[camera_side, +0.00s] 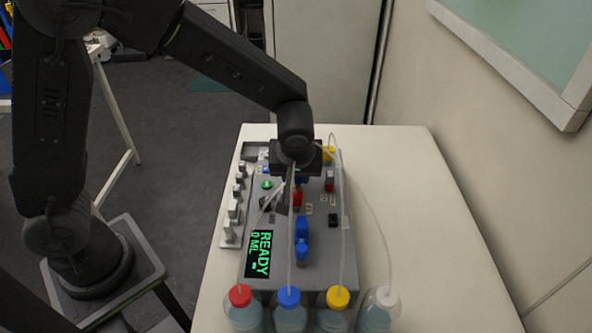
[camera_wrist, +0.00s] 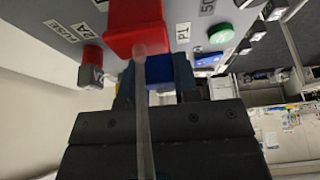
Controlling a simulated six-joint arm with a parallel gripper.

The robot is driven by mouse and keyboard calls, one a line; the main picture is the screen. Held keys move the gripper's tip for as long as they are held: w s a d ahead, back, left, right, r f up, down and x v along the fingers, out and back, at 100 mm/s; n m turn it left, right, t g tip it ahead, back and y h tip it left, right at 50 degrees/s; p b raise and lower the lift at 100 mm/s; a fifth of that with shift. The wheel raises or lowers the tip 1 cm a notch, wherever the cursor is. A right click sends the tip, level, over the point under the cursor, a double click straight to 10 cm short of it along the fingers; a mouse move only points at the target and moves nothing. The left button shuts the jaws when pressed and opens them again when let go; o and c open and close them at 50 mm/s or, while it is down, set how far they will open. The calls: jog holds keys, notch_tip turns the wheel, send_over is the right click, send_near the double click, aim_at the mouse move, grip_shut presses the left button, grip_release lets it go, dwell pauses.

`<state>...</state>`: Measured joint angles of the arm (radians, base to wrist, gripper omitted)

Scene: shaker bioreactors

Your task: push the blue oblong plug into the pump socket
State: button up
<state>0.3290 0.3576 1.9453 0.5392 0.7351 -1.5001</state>
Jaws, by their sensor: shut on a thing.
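My gripper (camera_side: 298,180) is over the far part of the grey pump box (camera_side: 318,262) in the side view. In the wrist view its dark fingers (camera_wrist: 157,82) are shut on a blue block (camera_wrist: 161,72), which I take to be the blue oblong plug. A larger red block (camera_wrist: 136,28) stands just beyond it, close up. A pale tube (camera_wrist: 143,105) crosses in front of the blue block and hides part of it. The pump socket is not clearly visible, and I cannot tell whether the plug touches it.
A blue upright part (camera_side: 302,229) stands on the box nearer the display (camera_side: 260,253), which reads READY. Bottles with red (camera_side: 239,294), blue (camera_side: 288,295), yellow (camera_side: 338,296) and white caps stand along the front, with thin tubes rising. The white table (camera_side: 420,240) is clear at right.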

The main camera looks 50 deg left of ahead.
jog(key=shift+f, duration=0.25)
jog(key=o, duration=1)
jog(key=shift+r, duration=0.1)
jog(key=v, duration=1.4)
jog(key=s+a+r+m+h, duration=0.1)
jog(key=s+a+m, duration=0.2)
jog(key=s, duration=0.2)
jog(key=s+a+m+t+h, duration=0.1)
jog(key=s+a+m, duration=0.2)
jog(key=s+a, duration=0.1)
jog(key=s+a+r+m+t+h, duration=0.1)
jog(key=s+a+m, duration=0.2)
jog(key=s, duration=0.3)
jog(key=shift+a+r, duration=0.2)
jog(key=shift+r, duration=0.1)
